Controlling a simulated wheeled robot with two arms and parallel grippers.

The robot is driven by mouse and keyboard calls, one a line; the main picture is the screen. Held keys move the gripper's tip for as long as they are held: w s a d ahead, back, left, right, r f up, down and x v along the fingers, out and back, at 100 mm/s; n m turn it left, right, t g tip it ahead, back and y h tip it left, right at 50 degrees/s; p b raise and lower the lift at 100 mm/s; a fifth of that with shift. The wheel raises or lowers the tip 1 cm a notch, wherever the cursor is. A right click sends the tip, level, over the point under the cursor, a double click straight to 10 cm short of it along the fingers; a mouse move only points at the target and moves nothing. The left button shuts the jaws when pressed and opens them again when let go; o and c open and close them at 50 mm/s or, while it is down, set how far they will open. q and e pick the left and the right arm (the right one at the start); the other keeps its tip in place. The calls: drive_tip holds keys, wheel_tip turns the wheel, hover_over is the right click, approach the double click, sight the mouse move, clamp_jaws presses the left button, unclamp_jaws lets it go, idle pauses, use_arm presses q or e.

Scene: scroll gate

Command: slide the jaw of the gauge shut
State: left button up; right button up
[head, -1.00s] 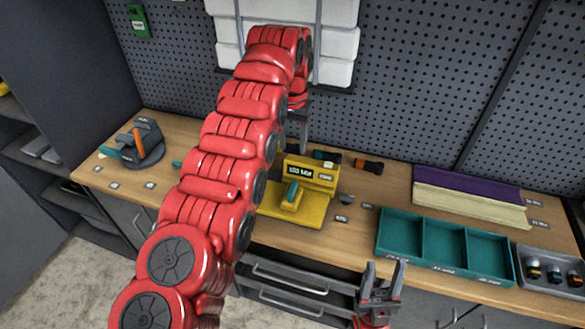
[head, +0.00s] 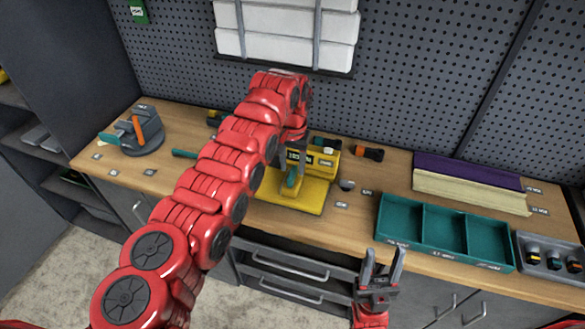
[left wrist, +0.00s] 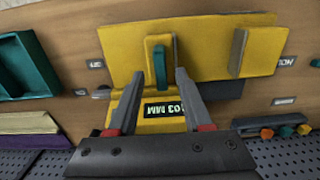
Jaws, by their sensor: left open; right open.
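The yellow gauge (head: 310,203) lies on the workbench below my left arm. Its teal grip (head: 291,179) stands on a yellow sliding block. In the left wrist view the teal grip (left wrist: 160,44) is at my left gripper's fingertips, and an upright yellow plate (left wrist: 238,52) stands apart from it to the right. The display (left wrist: 162,109) appears upside down and partly hidden. My left gripper (head: 292,168) is open above the gauge, its fingers on either side of the grip; contact cannot be told. My right gripper (head: 383,262) is open and empty before the bench's front edge.
A teal three-part tray (head: 445,233) and a grey tray of small knobs (head: 551,261) stand to the right. Purple and cream bars (head: 470,180) lie behind. A grey device with an orange lever (head: 141,132) is at the left. A black-and-orange cylinder (head: 367,153) lies behind the gauge.

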sight(292, 172)
use_arm(q)
wheel_tip(292, 172, down, 2)
drive_tip(key=shift+w+f, duration=0.1)
drive_tip(key=shift+f, duration=0.15)
drive_tip(key=shift+a+f+p, duration=0.1)
drive_tip(key=shift+f+p, duration=0.2)
drive_tip(key=shift+f, duration=0.1)
drive_tip(key=shift+c, duration=0.3)
clamp_jaws()
idle(0.7)
